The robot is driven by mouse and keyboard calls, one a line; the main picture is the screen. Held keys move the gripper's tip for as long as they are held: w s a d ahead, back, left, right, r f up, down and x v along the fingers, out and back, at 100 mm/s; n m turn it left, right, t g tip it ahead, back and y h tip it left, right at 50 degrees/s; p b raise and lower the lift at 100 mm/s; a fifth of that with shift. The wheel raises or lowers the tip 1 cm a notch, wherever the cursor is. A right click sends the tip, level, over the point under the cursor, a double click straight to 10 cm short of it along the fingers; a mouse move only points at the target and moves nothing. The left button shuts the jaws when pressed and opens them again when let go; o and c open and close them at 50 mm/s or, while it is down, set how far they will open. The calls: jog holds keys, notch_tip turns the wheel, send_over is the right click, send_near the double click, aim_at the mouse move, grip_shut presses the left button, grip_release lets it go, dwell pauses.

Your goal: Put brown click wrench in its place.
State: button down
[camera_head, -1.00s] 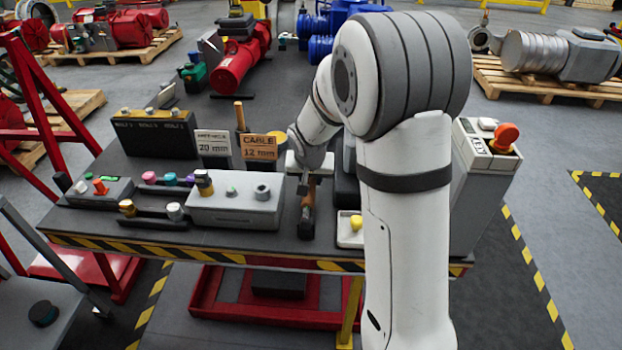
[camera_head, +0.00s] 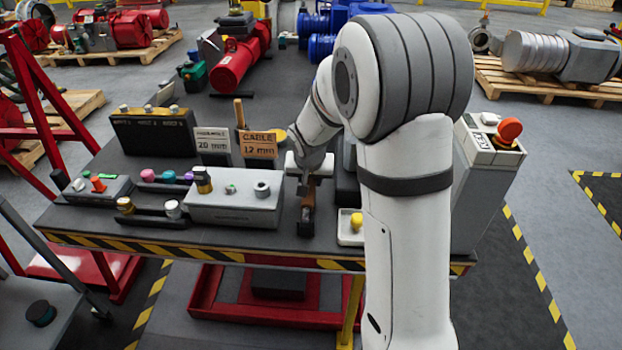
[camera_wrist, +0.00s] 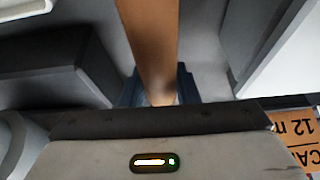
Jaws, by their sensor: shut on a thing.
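The brown click wrench (camera_head: 309,197) is near the front of the dark workbench, right of the grey box. Its brown handle (camera_wrist: 150,40) runs down the middle of the wrist view and ends between the dark fingers. My gripper (camera_wrist: 159,92) is shut on the handle. In the head view my gripper (camera_head: 304,183) is small and partly covered by my wrist. A dark piece (camera_head: 305,226) shows at the wrench's near end; I cannot tell whether it is the wrench's own end or a holder under it.
The grey box (camera_head: 235,203) with knobs stands close on the left. A white tray (camera_head: 349,238) with a yellow piece is on the right. Behind stand the "CABLE 12 mm" sign (camera_head: 259,145) and a "20 mm" sign (camera_head: 212,140). The striped bench edge (camera_head: 200,252) is in front.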

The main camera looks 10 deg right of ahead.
aim_at(310, 181)
jog(key=shift+f+b, duration=0.55)
jog(key=shift+b, duration=0.05)
jog(key=c, duration=1.3)
grip_release()
jog(key=shift+o, duration=1.3)
jog(key=shift+s, duration=0.1)
jog(key=v, duration=0.7)
jog(key=shift+s+r, duration=0.15)
jog(key=shift+r, duration=0.2)
